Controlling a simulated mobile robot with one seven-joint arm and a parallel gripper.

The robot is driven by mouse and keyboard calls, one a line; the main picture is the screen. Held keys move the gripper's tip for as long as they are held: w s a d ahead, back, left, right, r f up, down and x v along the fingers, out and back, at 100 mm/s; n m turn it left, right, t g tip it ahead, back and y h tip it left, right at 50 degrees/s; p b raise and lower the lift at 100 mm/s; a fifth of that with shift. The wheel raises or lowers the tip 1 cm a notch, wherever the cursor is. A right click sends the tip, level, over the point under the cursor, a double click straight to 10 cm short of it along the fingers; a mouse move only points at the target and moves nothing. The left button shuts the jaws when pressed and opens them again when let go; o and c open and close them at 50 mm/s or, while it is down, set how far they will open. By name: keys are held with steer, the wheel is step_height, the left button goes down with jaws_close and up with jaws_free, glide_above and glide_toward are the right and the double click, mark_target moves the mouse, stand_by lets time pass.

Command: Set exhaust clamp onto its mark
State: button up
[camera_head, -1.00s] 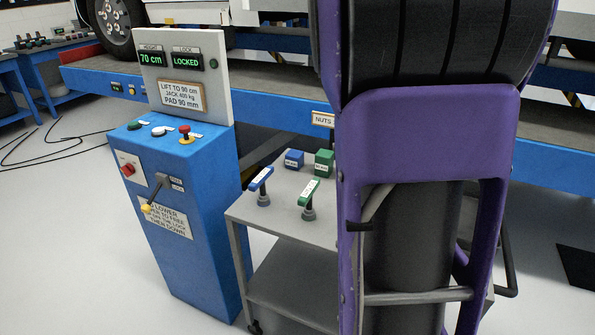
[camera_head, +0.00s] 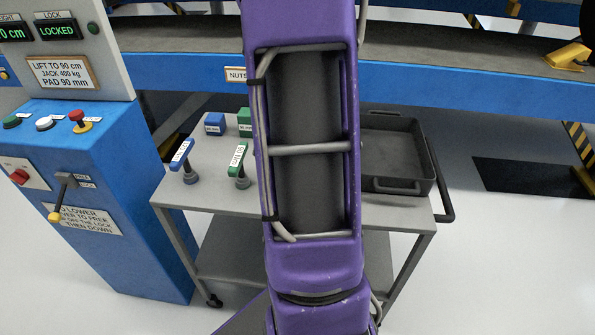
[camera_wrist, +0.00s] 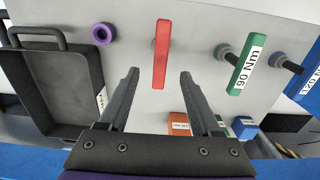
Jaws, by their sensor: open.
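I see nothing clearly marked as the exhaust clamp, and no target mark for it. In the wrist view, a purple ring (camera_wrist: 103,33) lies on the grey trolley top (camera_wrist: 140,110); I cannot tell whether it is the clamp. My gripper (camera_wrist: 160,72) is open and empty, pointing towards the trolley. A red bar (camera_wrist: 161,55) shows between and beyond its fingertips, apart from both fingers. The purple ring is beyond and left of the left finger. In the head view my arm hides the gripper, the ring and the red bar.
A dark tray (camera_head: 390,155) sits on the trolley's right end. Green (camera_head: 238,158) and blue (camera_head: 181,153) handled tools stand at its left, with small boxes behind. The blue control cabinet (camera_head: 130,190) stands left. The blue lift beam (camera_head: 470,118) runs behind the trolley.

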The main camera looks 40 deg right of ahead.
step_height(320, 180, down, 11)
steer(key=shift+w+f+b, duration=0.1)
steer(key=shift+f+b, duration=0.1)
steer(key=shift+b, duration=0.35)
jaws_close()
stand_by(0.3)
